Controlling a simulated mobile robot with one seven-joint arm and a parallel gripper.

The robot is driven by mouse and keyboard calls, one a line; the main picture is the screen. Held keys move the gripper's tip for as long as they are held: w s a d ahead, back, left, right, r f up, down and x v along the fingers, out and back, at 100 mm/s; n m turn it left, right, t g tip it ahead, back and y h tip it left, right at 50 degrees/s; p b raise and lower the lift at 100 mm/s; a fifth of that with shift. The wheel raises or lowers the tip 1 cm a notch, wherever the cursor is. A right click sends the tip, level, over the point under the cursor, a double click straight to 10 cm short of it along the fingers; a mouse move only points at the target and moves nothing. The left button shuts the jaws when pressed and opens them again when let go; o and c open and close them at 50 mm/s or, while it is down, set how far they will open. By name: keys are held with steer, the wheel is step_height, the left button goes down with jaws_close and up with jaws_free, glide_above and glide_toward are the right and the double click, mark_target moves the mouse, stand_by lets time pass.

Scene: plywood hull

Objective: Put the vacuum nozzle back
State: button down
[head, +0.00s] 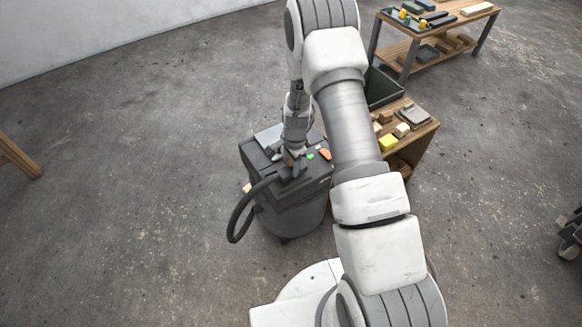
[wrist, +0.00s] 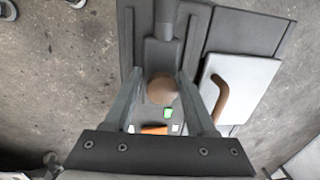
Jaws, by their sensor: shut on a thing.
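The vacuum (head: 292,212) is a dark grey canister with a boxy top, standing on the floor in front of me. My gripper (head: 291,160) points down at its top and is shut on the nozzle's round brown knob (wrist: 162,89). The dark grey nozzle (wrist: 163,54) lies beyond the knob in the wrist view, between two raised strips on the vacuum's top. I cannot tell whether it rests on the top or hangs just above it. The black hose (head: 237,218) runs from the nozzle and loops down the vacuum's left side.
The vacuum's top has a green light (wrist: 168,113), an orange part (wrist: 154,130) and a light grey plate (wrist: 245,85) with a brown handle. A low wooden bench (head: 425,133) with blocks stands close behind at right; a workbench (head: 455,50) is farther back.

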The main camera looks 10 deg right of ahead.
steer(key=shift+f, duration=0.4)
steer(key=shift+f, duration=0.1)
steer(key=shift+f, duration=0.15)
steer(key=shift+c, duration=1.1)
jaws_free()
steer(key=shift+r, duration=0.2)
